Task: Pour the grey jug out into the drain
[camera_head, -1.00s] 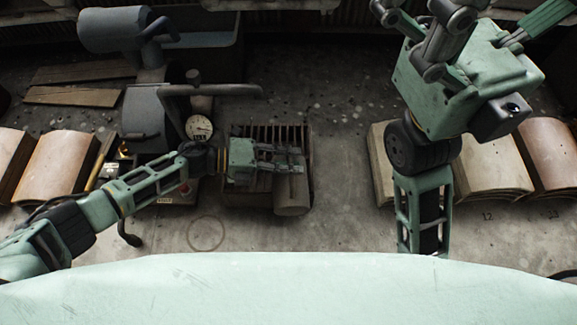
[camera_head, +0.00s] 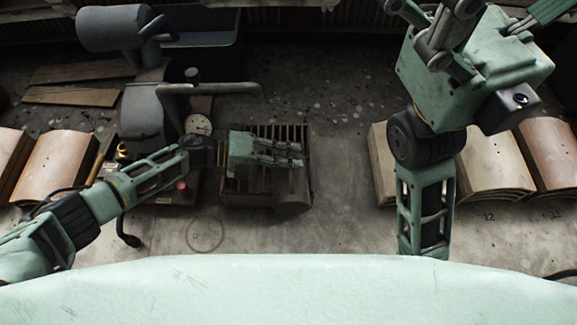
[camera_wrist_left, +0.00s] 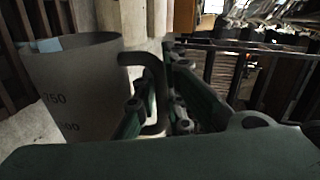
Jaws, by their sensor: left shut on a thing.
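The grey jug (camera_head: 292,192) hangs over the front right part of the slatted drain (camera_head: 306,140) in the head view. It looks tilted there, partly hidden by the gripper. In the left wrist view the jug (camera_wrist_left: 75,90) shows printed volume marks and a curved handle. My left gripper (camera_head: 290,154) is shut on that handle, its fingers (camera_wrist_left: 160,100) around it, beside the jug's body. Whether liquid is leaving the jug cannot be told. My right gripper (camera_head: 435,35) is at the top right, away from the jug, partly cut by the frame edge.
A grey machine (camera_head: 145,115) with a horizontal pipe and a round gauge (camera_head: 198,124) stands left of and behind the drain. Curved tile stacks (camera_head: 58,165) lie at the left, with more (camera_head: 497,165) at the right. The floor right of the drain is clear.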

